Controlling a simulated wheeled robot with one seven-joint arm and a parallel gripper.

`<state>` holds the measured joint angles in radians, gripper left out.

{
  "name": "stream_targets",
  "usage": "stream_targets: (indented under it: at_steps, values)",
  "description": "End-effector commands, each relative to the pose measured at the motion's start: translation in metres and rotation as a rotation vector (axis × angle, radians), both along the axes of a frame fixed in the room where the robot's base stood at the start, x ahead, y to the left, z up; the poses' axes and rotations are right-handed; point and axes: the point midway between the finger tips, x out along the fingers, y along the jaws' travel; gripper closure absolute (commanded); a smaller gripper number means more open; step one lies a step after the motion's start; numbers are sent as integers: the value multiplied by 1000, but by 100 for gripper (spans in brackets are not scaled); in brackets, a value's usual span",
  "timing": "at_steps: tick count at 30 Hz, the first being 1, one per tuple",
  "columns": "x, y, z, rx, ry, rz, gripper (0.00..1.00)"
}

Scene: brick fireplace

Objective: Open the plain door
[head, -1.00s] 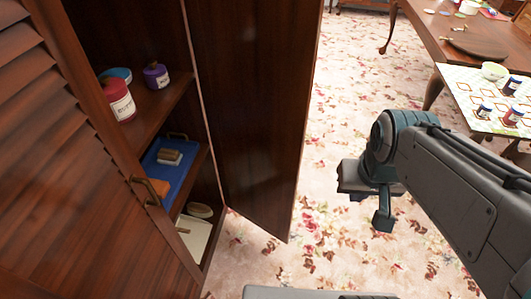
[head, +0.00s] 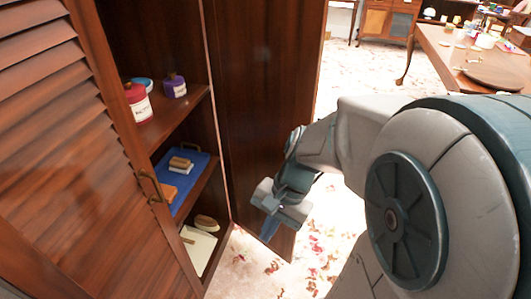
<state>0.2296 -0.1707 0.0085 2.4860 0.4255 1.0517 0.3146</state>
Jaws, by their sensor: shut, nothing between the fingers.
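The plain door (head: 262,85) is a dark, smooth wooden panel hinged at the right side of the cabinet. It stands swung well away from the cabinet, and the shelves are exposed. My gripper (head: 269,232) is shut and empty. It appears in front of the lower part of this door, near its bottom free corner; whether it touches the panel I cannot tell. My arm hides part of the door's free edge.
The louvred door (head: 60,120) with a brass handle (head: 151,186) covers the cabinet's left side. Shelves hold jars (head: 137,102), a blue tray (head: 185,178) and brushes. A table (head: 455,65) stands at the upper right. Flowered carpet lies beyond the plain door.

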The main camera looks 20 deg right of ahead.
Motion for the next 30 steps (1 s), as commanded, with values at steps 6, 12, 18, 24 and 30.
stream_targets:
  at_steps: [6, 12, 18, 24, 30]
  values:
    - [24, 13, -49, 331, 385, -556, 100]
    - [67, 0, -81, 662, 731, -1044, 100]
    - [113, -48, -121, 1042, 1077, -1482, 100]
    - [140, -120, -175, 1467, 1379, -1814, 100]
    - [142, -173, -216, 1784, 1555, -1970, 100]
